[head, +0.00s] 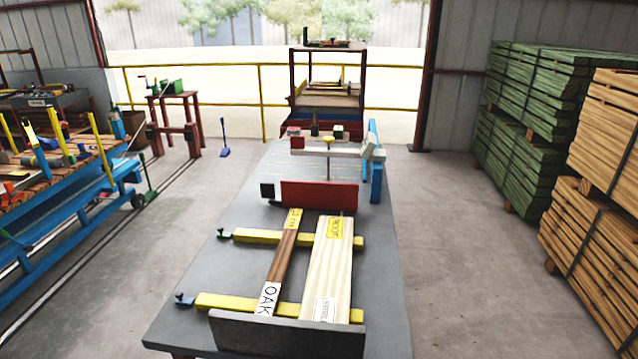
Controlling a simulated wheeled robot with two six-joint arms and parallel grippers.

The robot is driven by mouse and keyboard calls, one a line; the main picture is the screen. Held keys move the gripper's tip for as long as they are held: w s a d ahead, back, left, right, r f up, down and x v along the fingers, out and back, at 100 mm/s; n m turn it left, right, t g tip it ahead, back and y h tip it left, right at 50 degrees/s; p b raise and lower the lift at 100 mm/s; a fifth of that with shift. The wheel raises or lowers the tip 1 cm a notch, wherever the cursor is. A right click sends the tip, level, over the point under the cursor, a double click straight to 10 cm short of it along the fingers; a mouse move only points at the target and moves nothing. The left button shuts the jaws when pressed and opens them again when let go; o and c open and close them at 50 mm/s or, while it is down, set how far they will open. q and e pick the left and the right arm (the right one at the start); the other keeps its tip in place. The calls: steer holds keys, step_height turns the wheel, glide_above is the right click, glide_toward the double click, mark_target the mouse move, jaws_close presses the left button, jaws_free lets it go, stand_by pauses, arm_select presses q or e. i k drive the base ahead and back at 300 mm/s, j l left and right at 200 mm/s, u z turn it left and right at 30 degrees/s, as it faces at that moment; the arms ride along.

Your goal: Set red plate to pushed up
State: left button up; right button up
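The red plate (322,196) stands upright across the grey table (385,285), just beyond the far ends of two boards. A dark block (267,191) sits at its left end. The plate's lower edge is close to the tabletop; I cannot tell whether it touches it. What holds the plate from behind is hidden. Neither of my grippers is in view.
An OAK board (281,258) and a wider pale board (333,262) lie across yellow bars (245,302). A dark grey plate (288,333) stands at the near end. A white crossbar (340,148) stands behind. Lumber stacks (533,100) are right; floor beside the table is clear.

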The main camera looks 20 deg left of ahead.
mark_target(295, 193)
steer(key=j+u, duration=0.45)
steer(key=i+j+u, duration=0.1)
steer(key=j+u, duration=0.35)
steer(key=i+j+u, duration=0.15)
steer(key=j+u, duration=0.15)
steer(key=u, duration=0.15)
steer(key=i+j+u, duration=0.2)
steer(key=j+u, duration=0.25)
steer(key=i+j+u, duration=0.15)
steer(key=u, duration=0.3)
steer(key=i+j+u, duration=0.15)
steer(key=i+u, duration=0.15)
steer(key=u, duration=0.15)
steer(key=i+j+z, duration=0.15)
steer(key=i, duration=0.3)
steer(key=i+j+z, duration=0.2)
steer(key=i, duration=0.25)
steer(key=i+l+z, duration=0.15)
steer(key=z, duration=0.3)
steer(key=i+z, duration=0.3)
steer(key=z, duration=0.15)
steer(key=i+z, duration=0.2)
steer(key=z, duration=0.25)
steer(key=i+j+z, duration=0.15)
steer(key=z, duration=0.3)
steer(key=i, duration=0.1)
